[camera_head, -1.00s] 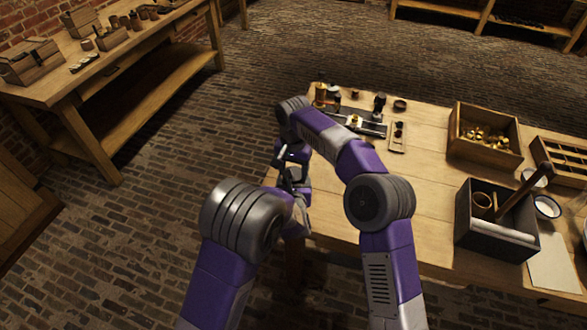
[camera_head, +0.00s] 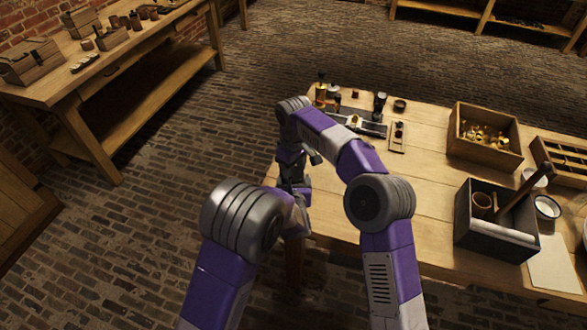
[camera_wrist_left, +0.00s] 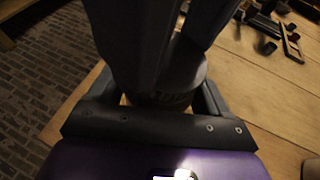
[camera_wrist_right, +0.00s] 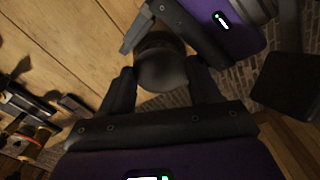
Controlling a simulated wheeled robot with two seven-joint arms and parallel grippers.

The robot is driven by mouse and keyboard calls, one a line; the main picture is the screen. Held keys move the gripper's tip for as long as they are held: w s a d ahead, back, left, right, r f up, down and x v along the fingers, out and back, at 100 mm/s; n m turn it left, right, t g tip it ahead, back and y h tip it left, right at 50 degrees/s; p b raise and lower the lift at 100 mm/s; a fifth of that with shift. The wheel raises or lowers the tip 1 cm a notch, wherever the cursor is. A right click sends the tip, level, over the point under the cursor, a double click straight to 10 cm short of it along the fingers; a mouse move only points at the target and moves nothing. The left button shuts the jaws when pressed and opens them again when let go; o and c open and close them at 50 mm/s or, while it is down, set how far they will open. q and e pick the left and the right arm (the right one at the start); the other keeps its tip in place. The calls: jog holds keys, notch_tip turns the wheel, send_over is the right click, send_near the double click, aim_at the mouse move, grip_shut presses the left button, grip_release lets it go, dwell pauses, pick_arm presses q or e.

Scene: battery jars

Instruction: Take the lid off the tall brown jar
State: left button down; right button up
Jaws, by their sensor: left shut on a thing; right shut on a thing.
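The tall brown jar is hidden behind my arms in the head view. In the left wrist view, a dark round-sided body (camera_wrist_left: 172,97), apparently the jar, sits between the fingers of my left gripper (camera_wrist_left: 165,92), which is shut on it. In the right wrist view, a dark rounded piece (camera_wrist_right: 162,72), apparently the lid, sits between the fingers of my right gripper (camera_wrist_right: 163,80), which is shut on it. The two grippers are close together at the table's left edge. I cannot tell whether lid and jar still touch.
The worktable (camera_head: 430,190) bears small bottles and tools at its back left, a wooden box of brass pieces (camera_head: 486,136), a divided tray (camera_head: 562,160) and a dark tool caddy (camera_head: 497,222). Its middle is clear. Another bench (camera_head: 150,95) stands at left.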

jog(key=o, duration=1)
jog(key=shift+o, duration=0.9)
jog(key=shift+s, duration=0.1)
